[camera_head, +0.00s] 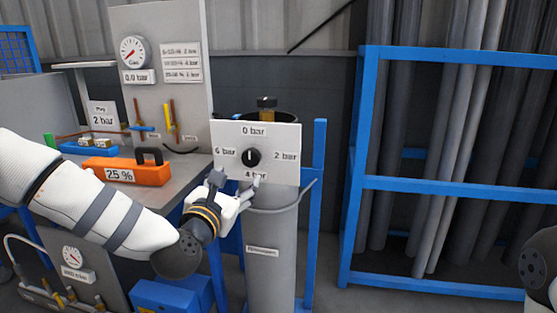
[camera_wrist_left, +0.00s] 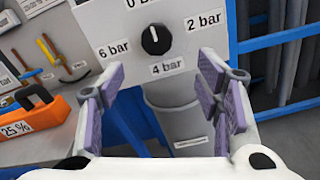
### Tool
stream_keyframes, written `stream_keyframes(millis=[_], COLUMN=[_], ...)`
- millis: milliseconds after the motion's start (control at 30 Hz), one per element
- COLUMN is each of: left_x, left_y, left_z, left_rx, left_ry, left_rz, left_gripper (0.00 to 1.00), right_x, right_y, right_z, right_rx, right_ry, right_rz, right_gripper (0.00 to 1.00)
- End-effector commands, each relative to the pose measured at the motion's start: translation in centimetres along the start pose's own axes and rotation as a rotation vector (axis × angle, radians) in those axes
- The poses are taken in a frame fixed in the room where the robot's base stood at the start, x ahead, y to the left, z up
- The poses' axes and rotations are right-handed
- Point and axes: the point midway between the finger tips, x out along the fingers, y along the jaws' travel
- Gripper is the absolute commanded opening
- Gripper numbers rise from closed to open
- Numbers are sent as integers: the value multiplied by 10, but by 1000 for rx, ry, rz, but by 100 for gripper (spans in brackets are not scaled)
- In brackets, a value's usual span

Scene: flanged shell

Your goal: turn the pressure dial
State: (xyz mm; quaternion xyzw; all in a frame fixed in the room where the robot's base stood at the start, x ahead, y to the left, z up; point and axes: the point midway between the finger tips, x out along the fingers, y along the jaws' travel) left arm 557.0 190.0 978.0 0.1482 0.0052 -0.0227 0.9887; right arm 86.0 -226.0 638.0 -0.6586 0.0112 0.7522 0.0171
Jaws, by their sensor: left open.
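The pressure dial (camera_head: 251,157) is a round black knob on a white plate (camera_head: 286,142) marked 0, 2, 4 and 6 bar. Its white pointer line points up toward 0 bar. The plate stands in front of a grey cylinder (camera_head: 271,240). My left gripper (camera_head: 237,182) is just below the dial, close to the 4 bar label. In the left wrist view the dial (camera_wrist_left: 155,40) lies beyond the fingertips, in line with the gap between them. The left gripper (camera_wrist_left: 166,78) is open and empty, apart from the dial. My right gripper is not seen.
An orange 25 % weight (camera_head: 127,172) stands on the grey bench to the left. A gauge panel (camera_head: 190,20) rises behind it. A blue rack (camera_head: 440,188) with grey pipes stands at the right. A blue post (camera_head: 318,150) is just right of the plate.

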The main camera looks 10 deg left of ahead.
Motion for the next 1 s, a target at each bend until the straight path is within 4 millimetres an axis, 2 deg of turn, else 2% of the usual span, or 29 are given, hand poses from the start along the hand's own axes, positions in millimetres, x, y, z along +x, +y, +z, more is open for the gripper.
stream_keyframes(millis=[167, 267, 500, 633, 767, 1000], left_x=[9, 28, 90, 112, 122, 123], left_y=[6, 6, 4, 4, 5, 6], left_z=[7, 7, 3, 1, 4, 8], left_rx=[-33, -30, -28, -30, -31, -31], left_ry=[-18, -18, -12, -9, -11, -15], left_rz=[18, 16, 14, 13, 13, 13], left_gripper=[59, 59, 59, 59, 59, 59], right_x=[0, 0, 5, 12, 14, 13], right_y=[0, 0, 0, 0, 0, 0], right_z=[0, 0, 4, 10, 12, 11], right_rx=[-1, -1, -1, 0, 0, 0], right_ry=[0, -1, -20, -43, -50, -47], right_rz=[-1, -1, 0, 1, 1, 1], right_gripper=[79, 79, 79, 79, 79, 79])
